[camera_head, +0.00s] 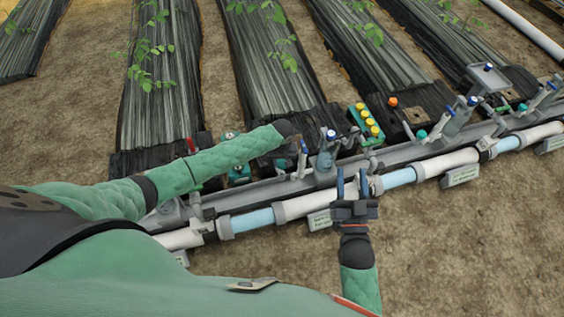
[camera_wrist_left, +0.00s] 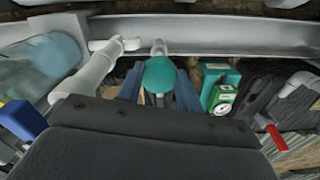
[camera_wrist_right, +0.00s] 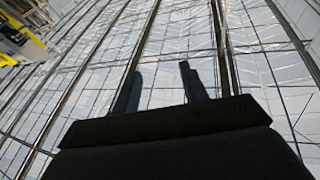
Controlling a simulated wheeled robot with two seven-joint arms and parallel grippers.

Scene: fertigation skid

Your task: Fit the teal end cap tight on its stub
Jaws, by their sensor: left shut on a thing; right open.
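The teal end cap (camera_wrist_left: 158,74) sits between the two blue-grey fingers of my left gripper (camera_wrist_left: 159,88), which is shut on it. A short grey stub end (camera_wrist_left: 158,47) shows just beyond the cap, in front of the grey rail. I cannot tell whether the cap is seated on it or only lined up. In the head view my left forearm reaches over the pipe line, and its dark wrist hides the fingers and the cap. My right gripper (camera_head: 352,184) is open and empty, fingers pointing up, over the near pipe. The right wrist view shows its spread fingers against the roof.
A grey rail (camera_wrist_left: 225,35) and a white and blue pipe (camera_head: 300,205) run across the skid. A teal box with a gauge (camera_wrist_left: 222,98) and a red lever (camera_wrist_left: 277,138) are right of the cap. A yellow-capped green block (camera_head: 366,121) stands right of my left wrist.

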